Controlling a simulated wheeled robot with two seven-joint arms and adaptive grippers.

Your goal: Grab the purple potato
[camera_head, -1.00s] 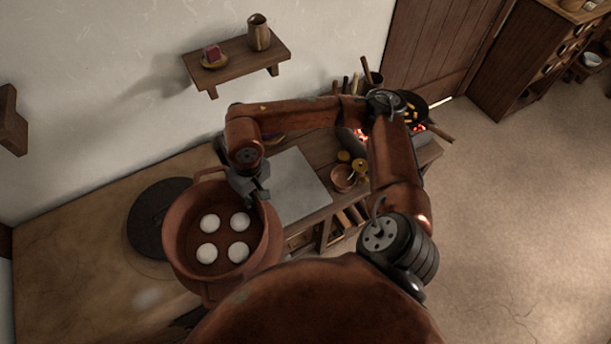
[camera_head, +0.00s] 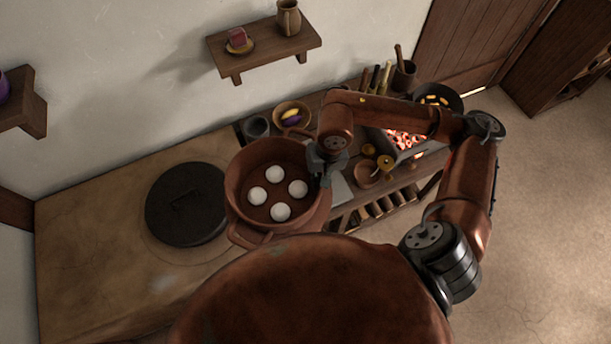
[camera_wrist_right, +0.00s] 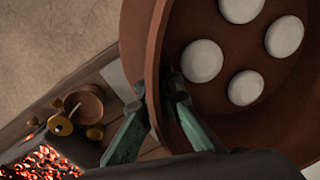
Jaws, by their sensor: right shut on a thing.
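A small purple thing (camera_head: 292,119), likely the purple potato, lies beside a yellow one in a round bowl (camera_head: 279,109) at the back of the counter. My right gripper (camera_head: 322,176) is shut on the right rim of a big reddish-brown pot (camera_head: 236,190). In the right wrist view the fingers (camera_wrist_right: 158,92) straddle the wall of the pot (camera_wrist_right: 140,50). Several white round things (camera_head: 280,212) lie inside it. The bowl is behind the pot, apart from my gripper. My left gripper is not in view.
A dark round lid (camera_head: 187,205) lies left of the pot. A grey slab (camera_head: 341,191) is mostly hidden by the pot. Glowing coals (camera_head: 404,139) and a pan (camera_head: 440,92) are at the right. A wall shelf (camera_head: 270,50) hangs above. The counter's left front is bare.

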